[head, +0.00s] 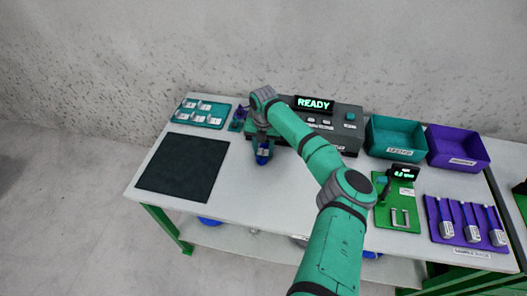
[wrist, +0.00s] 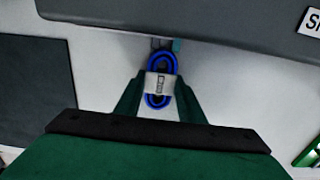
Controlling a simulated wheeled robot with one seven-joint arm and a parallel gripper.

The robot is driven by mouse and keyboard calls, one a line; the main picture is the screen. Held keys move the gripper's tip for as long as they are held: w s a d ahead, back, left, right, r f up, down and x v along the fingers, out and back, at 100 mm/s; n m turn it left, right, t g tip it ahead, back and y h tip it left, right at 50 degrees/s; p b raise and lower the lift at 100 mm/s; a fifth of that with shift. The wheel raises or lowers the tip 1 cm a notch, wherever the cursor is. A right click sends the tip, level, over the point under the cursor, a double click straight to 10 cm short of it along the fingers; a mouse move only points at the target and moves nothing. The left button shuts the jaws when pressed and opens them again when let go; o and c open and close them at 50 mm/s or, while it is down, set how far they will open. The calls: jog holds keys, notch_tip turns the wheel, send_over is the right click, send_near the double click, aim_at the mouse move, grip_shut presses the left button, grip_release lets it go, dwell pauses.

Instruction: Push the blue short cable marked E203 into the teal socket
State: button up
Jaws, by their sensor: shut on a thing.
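The blue cable (wrist: 154,99) is a small coil with a white label band around its middle. The print on the label is too small to read. My gripper (wrist: 159,84) is shut on the coil at the band, one green finger on each side. In the head view the cable (head: 262,160) hangs below my gripper, in front of the grey device. The cable's far end reaches the device's lower edge in the wrist view. A bit of teal (wrist: 177,45), perhaps the teal socket, shows beside that end. I cannot tell whether the plug is in it.
The grey device (head: 349,127) has a lit READY display (head: 314,103). A dark mat (head: 183,167) lies left, a teal tray (head: 215,122) behind it. Teal (head: 396,137) and purple (head: 458,148) bins, a green fixture (head: 398,216) and a purple rack (head: 465,239) stand right.

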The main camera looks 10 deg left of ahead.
jog(key=shift+w, duration=1.05)
jog(key=o, duration=1.1)
jog(key=shift+s+r, duration=0.1)
jog(key=shift+r, duration=3.9)
